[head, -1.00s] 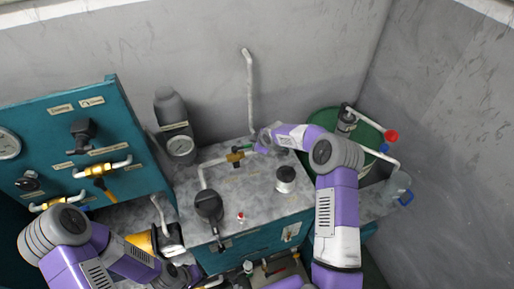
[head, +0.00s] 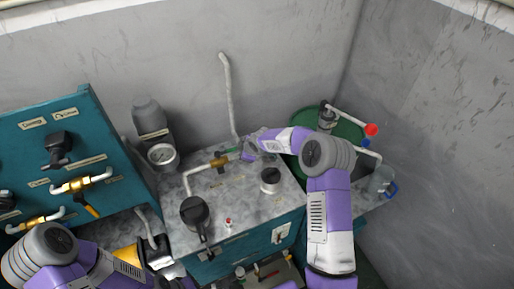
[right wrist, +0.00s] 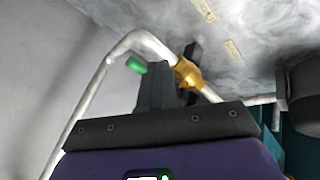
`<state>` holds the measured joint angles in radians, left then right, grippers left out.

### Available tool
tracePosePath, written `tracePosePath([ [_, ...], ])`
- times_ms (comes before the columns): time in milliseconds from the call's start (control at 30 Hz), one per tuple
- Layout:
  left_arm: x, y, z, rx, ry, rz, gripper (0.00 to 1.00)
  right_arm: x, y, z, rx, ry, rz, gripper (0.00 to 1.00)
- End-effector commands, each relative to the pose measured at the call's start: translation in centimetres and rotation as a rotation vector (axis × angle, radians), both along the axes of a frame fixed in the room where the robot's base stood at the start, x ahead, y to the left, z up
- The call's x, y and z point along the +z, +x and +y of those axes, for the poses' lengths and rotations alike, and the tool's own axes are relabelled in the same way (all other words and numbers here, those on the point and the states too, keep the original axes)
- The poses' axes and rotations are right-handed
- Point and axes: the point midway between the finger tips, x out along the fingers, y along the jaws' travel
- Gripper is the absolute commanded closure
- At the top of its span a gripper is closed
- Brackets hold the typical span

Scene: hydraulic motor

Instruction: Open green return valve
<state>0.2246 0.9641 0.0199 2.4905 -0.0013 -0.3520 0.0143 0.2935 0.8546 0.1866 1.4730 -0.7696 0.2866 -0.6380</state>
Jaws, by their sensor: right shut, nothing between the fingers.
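The green return valve handle (head: 231,150) is a small green lever by a brass valve (head: 219,163) on the pipe across the grey cabinet top. In the right wrist view the rounded green end (right wrist: 135,65) shows left of the dark fingers, and the brass body (right wrist: 188,73) shows just right of them. My right gripper (head: 245,154) is at the handle, beside the brass valve. Its fingers (right wrist: 156,82) are shut with nothing between them. They hide part of the handle, so I cannot tell whether they touch it. My left arm runs to the bottom edge; its fingers are not visible.
A black round cap (head: 194,211) and a silver-black cap (head: 270,178) stand on the cabinet top (head: 235,195). A gauge (head: 162,155) is at the left. A teal panel with valves (head: 88,140) stands further left. A green drum (head: 345,130) is behind my right arm.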

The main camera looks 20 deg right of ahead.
Motion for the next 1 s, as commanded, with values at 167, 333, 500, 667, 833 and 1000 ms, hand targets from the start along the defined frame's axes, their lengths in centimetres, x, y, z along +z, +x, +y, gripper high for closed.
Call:
tracePosePath([
  [167,-0.3,0.0,0.0,0.000,0.000,0.001,1.00,3.6,-1.8,-1.5,-0.002,0.002,-0.005,1.00],
  [333,-0.3,0.0,0.0,0.000,0.000,0.000,1.00,6.4,-3.3,-2.7,0.000,0.001,-0.003,1.00],
  [500,-0.3,0.0,0.0,0.000,0.000,0.000,1.00,8.0,-4.1,-3.3,0.000,0.001,-0.002,1.00],
  [667,-0.3,0.0,0.0,0.000,0.000,0.001,1.00,8.4,-4.3,-3.4,0.002,0.002,-0.001,1.00],
  [833,-0.3,0.0,0.0,0.000,0.000,0.001,1.00,8.4,-4.3,-3.4,0.002,0.002,-0.001,1.00],
  [1000,-0.3,0.0,0.0,0.000,0.000,0.001,1.00,8.4,-4.3,-3.4,0.002,0.002,-0.001,1.00],
])
